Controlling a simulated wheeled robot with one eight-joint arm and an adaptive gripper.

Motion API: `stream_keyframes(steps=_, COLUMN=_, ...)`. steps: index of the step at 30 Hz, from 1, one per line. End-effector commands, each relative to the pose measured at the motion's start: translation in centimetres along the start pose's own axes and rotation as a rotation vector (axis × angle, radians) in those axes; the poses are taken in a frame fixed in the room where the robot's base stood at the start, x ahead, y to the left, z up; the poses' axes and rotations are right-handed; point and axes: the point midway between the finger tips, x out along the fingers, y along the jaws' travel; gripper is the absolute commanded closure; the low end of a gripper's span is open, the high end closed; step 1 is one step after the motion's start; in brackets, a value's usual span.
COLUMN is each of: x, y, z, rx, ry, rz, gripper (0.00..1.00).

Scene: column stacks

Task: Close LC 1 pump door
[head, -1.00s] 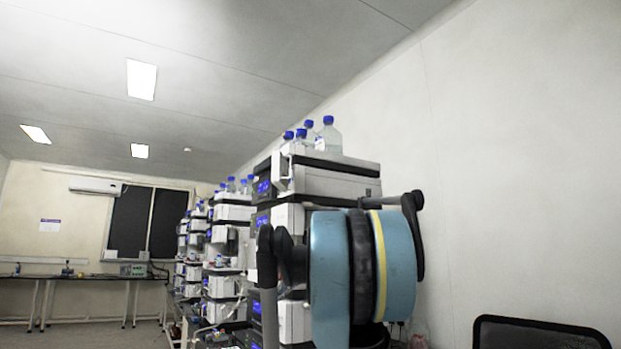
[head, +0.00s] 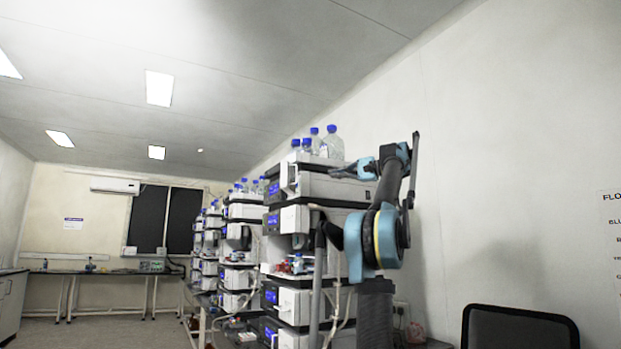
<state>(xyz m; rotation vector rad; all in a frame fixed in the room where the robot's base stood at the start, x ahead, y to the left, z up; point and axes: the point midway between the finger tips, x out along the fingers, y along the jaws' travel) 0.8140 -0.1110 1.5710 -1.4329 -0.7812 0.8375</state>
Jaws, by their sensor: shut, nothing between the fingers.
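The nearest column stack (head: 300,187) stands right of centre, with white modules and blue-lit displays. No LC 1 label is readable, so I cannot tell which panel is the pump door. White front panels show on an upper module (head: 294,218) and a lower module (head: 292,306); whether either is ajar is unclear. My gripper (head: 341,172) is small and dark, beside the right side of the stack near its top module. It appears shut and empty; whether it touches the stack cannot be told. My arm hides part of the stack's right side.
Clear bottles with blue caps (head: 332,145) stand on top of the stack. More stacks (head: 238,245) recede to the left. Tubing hangs near the lower modules. Open floor lies at far left.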

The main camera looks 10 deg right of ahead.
Motion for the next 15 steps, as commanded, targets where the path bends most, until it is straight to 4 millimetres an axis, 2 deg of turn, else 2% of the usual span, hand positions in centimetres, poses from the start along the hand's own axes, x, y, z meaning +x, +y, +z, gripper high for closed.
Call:
stream_keyframes(steps=3, x=-0.7, y=-0.8, z=-0.6, rx=-0.001, ry=0.008, rz=-0.022, gripper=1.00)
stream_keyframes(steps=7, x=-0.5, y=-0.9, z=-0.8, rx=-0.001, ry=0.012, rz=-0.026, gripper=1.00)
stream_keyframes(steps=11, x=0.8, y=-0.9, z=-0.9, rx=-0.001, ry=0.016, rz=-0.025, gripper=1.00)
stream_keyframes(steps=15, x=3.1, y=-1.0, z=-0.9, rx=-0.001, ry=0.016, rz=-0.024, gripper=1.00)
